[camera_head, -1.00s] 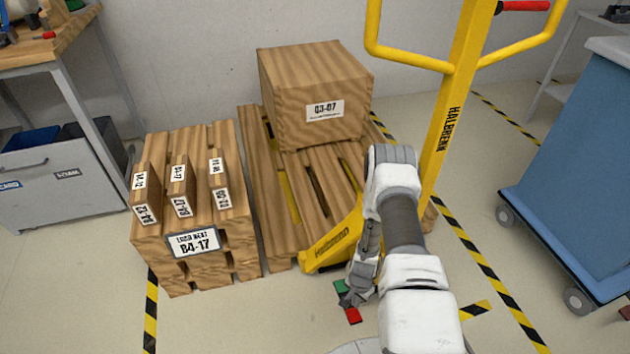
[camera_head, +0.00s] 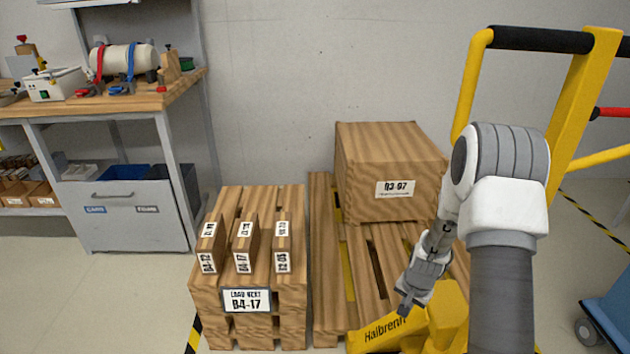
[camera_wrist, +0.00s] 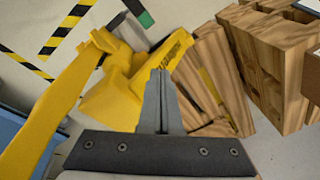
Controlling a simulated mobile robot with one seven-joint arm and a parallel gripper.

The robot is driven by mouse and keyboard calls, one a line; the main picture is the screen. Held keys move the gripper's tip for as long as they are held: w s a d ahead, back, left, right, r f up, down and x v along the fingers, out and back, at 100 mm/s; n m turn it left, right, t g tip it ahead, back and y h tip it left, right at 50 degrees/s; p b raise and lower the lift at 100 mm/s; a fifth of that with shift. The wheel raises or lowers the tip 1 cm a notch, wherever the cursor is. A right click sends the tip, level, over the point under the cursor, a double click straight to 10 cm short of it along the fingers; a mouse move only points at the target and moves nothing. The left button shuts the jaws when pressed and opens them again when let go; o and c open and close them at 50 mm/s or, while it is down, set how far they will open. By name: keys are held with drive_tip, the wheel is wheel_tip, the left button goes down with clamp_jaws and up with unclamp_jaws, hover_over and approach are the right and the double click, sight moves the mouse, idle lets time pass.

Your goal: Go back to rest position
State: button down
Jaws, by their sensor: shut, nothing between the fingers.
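My gripper (camera_head: 406,305) is at the end of my folded arm, on the right of the head view, with its fingers pointing down. It hangs in front of the wooden pallet and just above the yellow pallet jack (camera_head: 390,335). In the wrist view its fingers (camera_wrist: 160,95) are together and hold nothing. The pallet jack body (camera_wrist: 110,90) lies beyond the fingers there. I cannot tell the exact gap between the fingertips and the jack.
A large wooden box (camera_head: 375,180) labelled 03-07 sits on the right pallet (camera_head: 332,290). The left pallet (camera_head: 280,325), marked B4-17, carries three small labelled blocks. A workbench (camera_head: 150,100) stands at the back left. A blue cart (camera_head: 610,310) is at the right edge.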

drive_tip(key=s+a+r+n+t, duration=0.1)
drive_tip(key=s+a+r+n, duration=0.15)
drive_tip(key=r, duration=0.95)
drive_tip(key=s+a+r+n+t, duration=0.1)
drive_tip(key=s+a+r, duration=0.2)
drive_tip(key=r, duration=0.9)
drive_tip(key=s+a+r+n+t, duration=0.1)
drive_tip(key=s+a+r+n, duration=0.1)
drive_tip(key=s+r, duration=0.6)
drive_tip(key=s+a+r+n+t, duration=0.15)
drive_tip(key=s+r, duration=0.35)
drive_tip(key=s, duration=0.6)
wheel_tip(320, 180, up, 23)
drive_tip(key=p, duration=2.3)
drive_tip(key=shift+w+n+g, duration=0.25)
drive_tip(key=shift+n+g, duration=0.1)
drive_tip(key=shift+n, duration=0.05)
drive_tip(key=shift+d+f, duration=0.1)
